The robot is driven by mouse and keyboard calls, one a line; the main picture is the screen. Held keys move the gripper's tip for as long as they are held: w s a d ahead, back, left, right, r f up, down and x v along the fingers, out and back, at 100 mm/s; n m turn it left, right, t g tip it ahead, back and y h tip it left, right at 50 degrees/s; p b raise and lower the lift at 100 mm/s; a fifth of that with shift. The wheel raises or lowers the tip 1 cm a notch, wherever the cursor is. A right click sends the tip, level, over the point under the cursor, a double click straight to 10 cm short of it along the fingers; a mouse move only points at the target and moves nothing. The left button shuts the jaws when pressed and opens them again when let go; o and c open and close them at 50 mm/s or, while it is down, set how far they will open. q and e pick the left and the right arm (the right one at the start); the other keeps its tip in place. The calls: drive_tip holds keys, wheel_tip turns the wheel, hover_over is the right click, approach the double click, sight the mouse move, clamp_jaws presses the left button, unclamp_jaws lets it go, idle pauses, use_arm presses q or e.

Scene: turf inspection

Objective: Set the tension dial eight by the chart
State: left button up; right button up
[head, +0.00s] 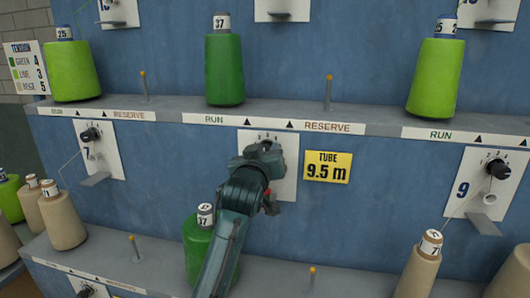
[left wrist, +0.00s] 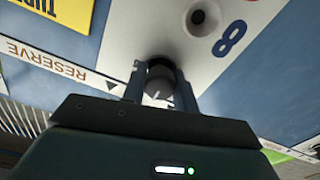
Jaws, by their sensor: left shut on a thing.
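My left gripper (head: 264,152) is over the white plate (head: 287,190) in the middle of the blue panel and hides most of its dial and number. The left wrist view shows the plate's figure 8 (left wrist: 229,38) and dial eight's dark round knob (left wrist: 158,84) between the two fingers, which are shut on it. Part of the number scale shows above the gripper in the head view, but the pointer's setting cannot be read. The tension chart (head: 24,68) at the far left lists green, lime and beige with small figures, apparently 4, 3 and 5.
A dark green cone (head: 224,70) stands on the shelf above, by RUN; another green cone (head: 197,245) is below, partly behind my arm. Dial seven (head: 90,135) is left, dial nine (head: 497,170) right. A yellow tube sign (head: 328,168) is beside the plate. Bare pegs (head: 328,92) stick up.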

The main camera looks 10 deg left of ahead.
use_arm(q)
drive_tip(key=shift+c, duration=0.5)
drive_tip(key=shift+m, duration=0.3)
drive_tip(key=m, duration=0.2)
drive_tip(key=shift+r+m, duration=0.1)
drive_tip(key=shift+m, duration=2.5)
drive_tip(key=o, duration=1)
